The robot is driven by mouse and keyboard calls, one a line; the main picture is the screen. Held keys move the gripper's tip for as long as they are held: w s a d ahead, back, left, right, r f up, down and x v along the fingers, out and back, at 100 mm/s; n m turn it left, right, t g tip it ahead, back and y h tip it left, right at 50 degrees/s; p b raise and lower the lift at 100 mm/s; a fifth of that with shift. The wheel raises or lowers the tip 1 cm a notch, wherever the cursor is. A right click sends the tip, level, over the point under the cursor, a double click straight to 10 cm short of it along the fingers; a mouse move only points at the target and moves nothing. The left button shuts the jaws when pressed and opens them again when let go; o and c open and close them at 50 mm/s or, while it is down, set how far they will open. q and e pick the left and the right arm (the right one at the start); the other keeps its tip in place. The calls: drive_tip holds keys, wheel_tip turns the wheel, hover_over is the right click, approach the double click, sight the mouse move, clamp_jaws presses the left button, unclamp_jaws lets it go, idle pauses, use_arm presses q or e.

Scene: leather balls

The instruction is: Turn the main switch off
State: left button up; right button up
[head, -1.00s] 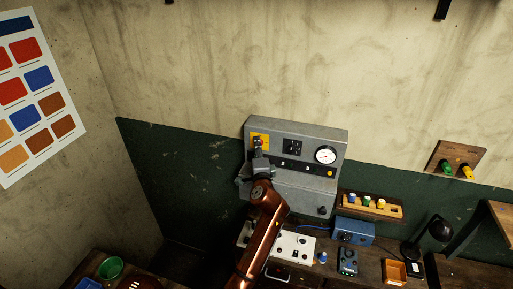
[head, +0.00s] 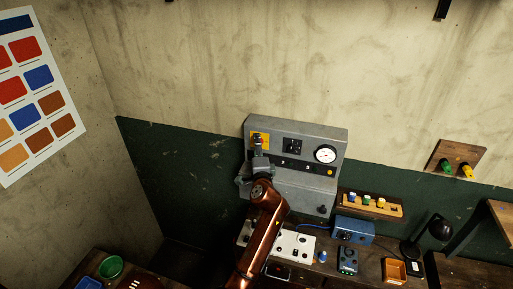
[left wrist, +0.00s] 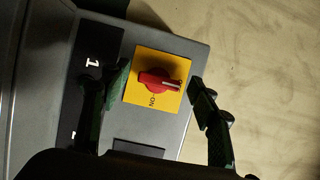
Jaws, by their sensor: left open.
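The main switch is a red knob (left wrist: 153,84) on a yellow plate (left wrist: 143,62) at the upper left of a grey panel (head: 310,136). In the left wrist view a white line on the knob points right, and the label "ON" lies below the knob. My left gripper (left wrist: 158,79) is open, with one dark finger on each side of the knob. I cannot tell whether the fingers touch it. In the head view my left gripper (head: 259,152) is in front of the plate and hides part of the panel. My right gripper is not in view.
The panel also bears a black switch (head: 292,146), a round gauge (head: 325,154) and a yellow lamp (head: 331,172). Below are a white socket box (head: 295,244), a blue box (head: 354,231) and an orange tray (head: 395,271) on a bench. Bare wall lies above the panel.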

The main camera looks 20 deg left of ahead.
use_arm(q)
drive_tip(key=v, duration=0.7)
drive_tip(key=shift+s, duration=0.2)
